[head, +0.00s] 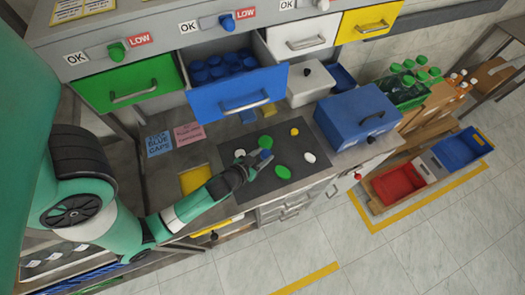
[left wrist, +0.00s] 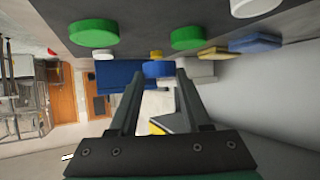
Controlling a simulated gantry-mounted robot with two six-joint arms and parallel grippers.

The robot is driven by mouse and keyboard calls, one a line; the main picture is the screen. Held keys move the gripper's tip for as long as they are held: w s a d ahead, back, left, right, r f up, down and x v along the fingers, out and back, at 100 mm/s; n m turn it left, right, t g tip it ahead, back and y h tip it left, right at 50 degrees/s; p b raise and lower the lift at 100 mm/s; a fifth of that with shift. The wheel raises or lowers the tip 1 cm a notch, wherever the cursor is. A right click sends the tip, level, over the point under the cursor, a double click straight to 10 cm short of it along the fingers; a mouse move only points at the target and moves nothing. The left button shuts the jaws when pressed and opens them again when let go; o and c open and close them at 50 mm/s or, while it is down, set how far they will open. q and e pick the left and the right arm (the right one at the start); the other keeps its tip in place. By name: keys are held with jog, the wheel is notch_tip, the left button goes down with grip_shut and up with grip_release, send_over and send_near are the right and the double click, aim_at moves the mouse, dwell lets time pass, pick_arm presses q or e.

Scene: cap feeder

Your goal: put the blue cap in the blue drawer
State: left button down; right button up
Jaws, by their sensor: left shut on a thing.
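The blue cap (left wrist: 157,69) sits between the fingertips of my left gripper (left wrist: 160,75), which is shut on it. In the head view this gripper (head: 259,159) is low over the dark mat (head: 262,184), with the blue cap (head: 265,154) at its tip. I cannot tell whether the cap touches the mat. The blue drawer (head: 240,98) is pulled open above and behind the gripper, with several blue caps inside. My right gripper is not in view.
Green (head: 283,171), white (head: 309,157) and yellow (head: 294,131) caps lie around the gripper on the mat. A blue toolbox (head: 355,115) stands to the right. The green drawer (head: 127,85) is left of the blue one; white (head: 303,36) and yellow (head: 368,20) drawers are right.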

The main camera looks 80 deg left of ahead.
aim_at(264, 159)
pick_arm(q)
jog(key=shift+w+a+f, duration=0.2)
jog(key=shift+a+f, duration=0.1)
jog(key=shift+f, duration=0.45)
jog(key=shift+a, duration=0.2)
jog(key=shift+w+f+b, duration=0.1)
jog(key=shift+f+b, duration=0.3)
jog(key=f+b, duration=0.3)
jog(key=shift+w+a, duration=0.2)
jog(key=shift+a, duration=0.2)
jog(key=shift+s+d+f, duration=0.1)
jog(key=shift+f, duration=0.15)
jog(key=shift+d+r, duration=0.1)
jog(key=shift+r, duration=0.1)
jog(key=shift+f, duration=0.25)
jog(key=shift+c, duration=1.9)
grip_release()
jog(key=shift+r, duration=0.1)
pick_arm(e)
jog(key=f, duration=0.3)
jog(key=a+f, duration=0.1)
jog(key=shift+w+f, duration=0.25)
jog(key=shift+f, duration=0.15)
